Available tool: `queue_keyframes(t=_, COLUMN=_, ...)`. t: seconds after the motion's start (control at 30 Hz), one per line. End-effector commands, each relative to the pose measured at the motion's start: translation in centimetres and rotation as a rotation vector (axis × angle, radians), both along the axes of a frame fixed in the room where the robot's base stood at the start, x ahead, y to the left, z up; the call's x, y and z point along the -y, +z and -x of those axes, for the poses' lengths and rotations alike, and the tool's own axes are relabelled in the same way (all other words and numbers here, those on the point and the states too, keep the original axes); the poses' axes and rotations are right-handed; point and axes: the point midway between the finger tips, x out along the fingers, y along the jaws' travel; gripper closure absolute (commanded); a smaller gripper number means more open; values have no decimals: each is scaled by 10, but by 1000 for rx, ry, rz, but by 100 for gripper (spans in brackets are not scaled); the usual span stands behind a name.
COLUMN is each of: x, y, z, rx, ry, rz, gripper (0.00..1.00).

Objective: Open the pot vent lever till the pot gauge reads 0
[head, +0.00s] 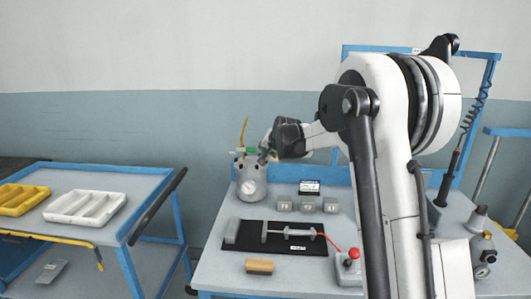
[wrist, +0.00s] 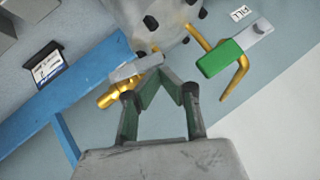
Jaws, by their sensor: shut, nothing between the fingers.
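The grey pot (head: 251,182) stands at the back left of the bench, with a round pale gauge (head: 248,187) on its front, too small to read. In the wrist view the pot lid (wrist: 155,18) shows from above. A grey lever (wrist: 136,70) sits over a brass fitting (wrist: 112,95) at the lid's edge; its label is not visible. A green-handled lever (wrist: 220,58) beside a bent brass pipe (wrist: 240,78) has a tag that seems to read FILL. My gripper (wrist: 160,74) is shut and empty, its tips close by the grey lever; contact cannot be told.
A black mat (head: 285,238) with a metal device lies before the pot. Several small grey blocks (head: 308,205) stand right of it, a wooden block (head: 259,266) in front, and a red-knobbed box (head: 348,268) nearer my arm. A cart with trays (head: 86,206) stands left.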

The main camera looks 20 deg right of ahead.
Motion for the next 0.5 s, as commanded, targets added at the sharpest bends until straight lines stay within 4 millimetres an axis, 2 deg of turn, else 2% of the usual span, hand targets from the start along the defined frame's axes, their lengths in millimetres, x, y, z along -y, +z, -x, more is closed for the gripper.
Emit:
queue_keyframes(t=0.3, x=0, y=14, z=0, rx=0, ry=0, rz=0, gripper=100)
queue_keyframes(t=0.5, x=0, y=14, z=0, rx=0, ry=0, rz=0, gripper=100)
